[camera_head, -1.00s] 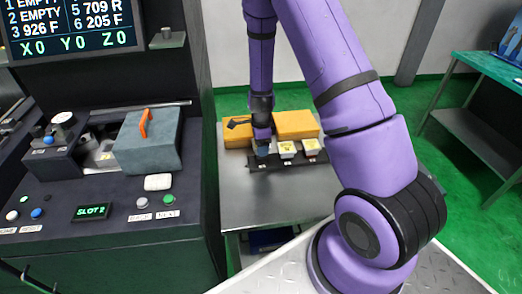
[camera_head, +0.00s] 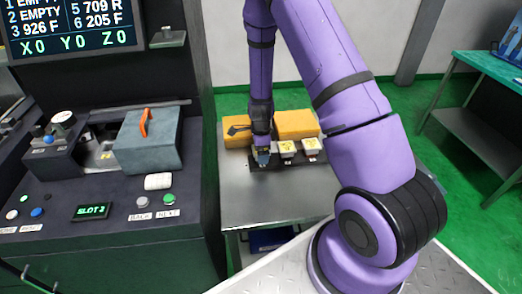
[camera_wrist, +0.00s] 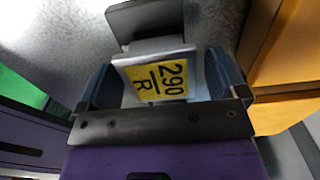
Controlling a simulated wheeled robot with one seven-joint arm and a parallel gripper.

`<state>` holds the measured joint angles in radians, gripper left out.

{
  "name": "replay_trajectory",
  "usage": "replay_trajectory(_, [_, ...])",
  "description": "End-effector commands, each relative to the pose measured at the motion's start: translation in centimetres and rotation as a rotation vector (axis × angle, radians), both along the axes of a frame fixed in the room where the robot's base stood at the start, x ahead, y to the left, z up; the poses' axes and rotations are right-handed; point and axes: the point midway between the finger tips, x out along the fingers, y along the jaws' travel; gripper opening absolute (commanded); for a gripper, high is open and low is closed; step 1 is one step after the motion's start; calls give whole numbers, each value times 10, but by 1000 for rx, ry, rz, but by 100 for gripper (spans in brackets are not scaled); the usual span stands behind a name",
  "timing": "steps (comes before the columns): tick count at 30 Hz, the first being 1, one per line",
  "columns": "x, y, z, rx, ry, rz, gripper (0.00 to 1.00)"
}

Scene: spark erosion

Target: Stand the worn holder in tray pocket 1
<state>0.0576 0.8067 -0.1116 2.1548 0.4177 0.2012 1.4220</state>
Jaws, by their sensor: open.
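A pale holder with a yellow label reading 290 R (camera_wrist: 158,82) sits between the two jaws of my gripper (camera_wrist: 160,88) in the wrist view. The jaws are open on either side of it. In the head view, my gripper (camera_head: 262,157) is low over the left end of the dark tray (camera_head: 290,162). The holder there is mostly hidden by my gripper. Two other pale holders with yellow labels stand further right in the tray, a middle one (camera_head: 287,147) and a right one (camera_head: 310,146). The pocket numbers are too small to read.
Orange boxes (camera_head: 297,123) stand behind the tray on the metal table (camera_head: 262,203), whose front is clear.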

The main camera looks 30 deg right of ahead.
Motion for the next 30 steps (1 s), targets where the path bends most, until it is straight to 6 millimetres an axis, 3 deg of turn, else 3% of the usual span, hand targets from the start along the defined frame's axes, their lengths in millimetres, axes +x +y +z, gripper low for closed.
replay_trajectory(5, [1, 0, 15, -1, -3, 2, 91])
replay_trajectory(19, [1, 1, 100, 0, -3, 3, 91])
replay_trajectory(30, [-1, 4, 137, 10, -15, 45, 91])
